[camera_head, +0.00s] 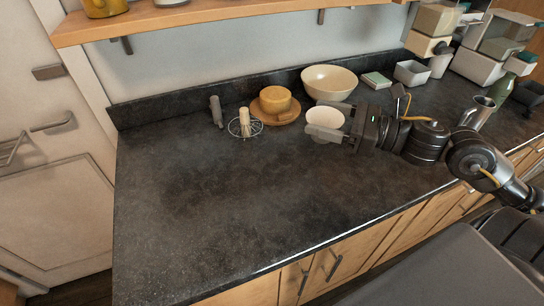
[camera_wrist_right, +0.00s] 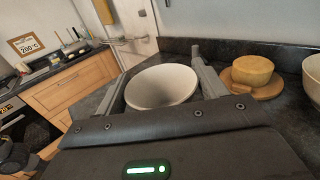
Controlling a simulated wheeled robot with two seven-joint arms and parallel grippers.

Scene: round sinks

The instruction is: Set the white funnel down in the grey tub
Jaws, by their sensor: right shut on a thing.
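The white funnel (camera_head: 325,118) is between the fingers of my right gripper (camera_head: 322,122), which is shut on it. In the right wrist view the funnel (camera_wrist_right: 160,87) shows its wide round mouth, with a finger on each side; its lower part is hidden. I cannot tell for certain whether it is clear of the dark counter. The grey tub (camera_head: 411,73), a small open square container, stands at the back of the counter, to the right of and behind the right gripper. My left gripper is not in view.
A cream bowl (camera_head: 330,84) stands just behind the gripper, and a round cheese (camera_head: 274,99) on a wooden board is to its left. A green-and-white box (camera_head: 376,80) is beside the tub. The front-left counter is clear.

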